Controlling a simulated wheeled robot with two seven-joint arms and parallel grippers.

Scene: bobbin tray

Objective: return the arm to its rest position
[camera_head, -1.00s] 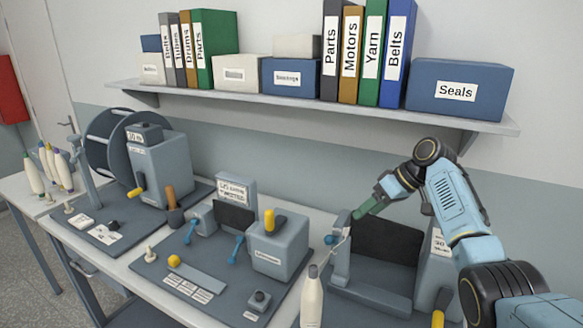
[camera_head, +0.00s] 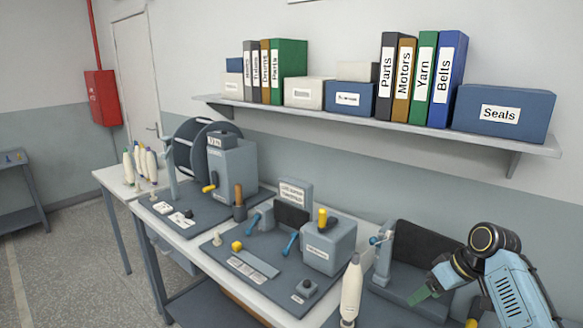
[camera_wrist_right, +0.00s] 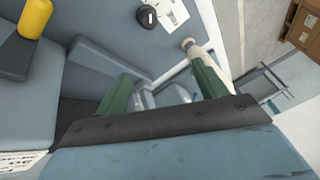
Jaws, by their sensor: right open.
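My right arm (camera_head: 512,285) comes in at the lower right of the head view, bent at the elbow. My right gripper (camera_head: 422,295), with green fingers, points left and down in front of the dark-backed machine at the right end of the bench. In the right wrist view the two green fingers (camera_wrist_right: 163,85) stand apart with nothing held between them. A cream bobbin (camera_head: 351,290) stands upright on the bench, left of the gripper and apart from it in the head view. My left gripper is not in view.
The dark-backed machine (camera_head: 383,262) is close to my right gripper. A grey box with a yellow knob (camera_head: 328,248) stands further left. Above runs a wall shelf (camera_head: 400,127) with binders and boxes. Open floor (camera_head: 70,255) lies at the left.

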